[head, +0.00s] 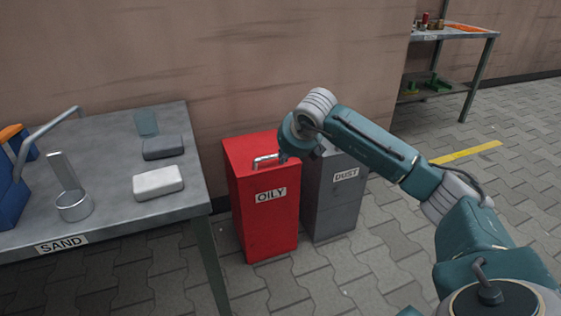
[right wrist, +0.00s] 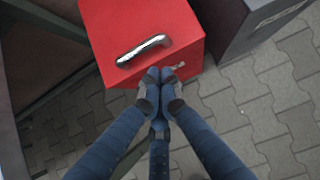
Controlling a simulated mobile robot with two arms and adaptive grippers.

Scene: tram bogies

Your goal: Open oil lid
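The red bin (head: 270,212) labelled OILY stands on the floor against the wall, with its lid (head: 238,150) down. A silver bar handle (head: 266,159) is on the lid; it also shows in the right wrist view (right wrist: 143,50). My right arm reaches over the bin from the right. My right gripper (right wrist: 161,78) has its fingertips together with nothing between them, near the lid's front edge beside the handle. I cannot tell whether it touches the lid. In the head view its fingers are mostly hidden by the wrist. My left gripper is not in view.
A grey bin (head: 332,200) labelled DUST stands close at the right of the red bin. A metal table (head: 110,135) labelled SAND, with blocks and a metal cup on it, is at the left. A shelf table (head: 450,36) stands far right. Paved floor in front is clear.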

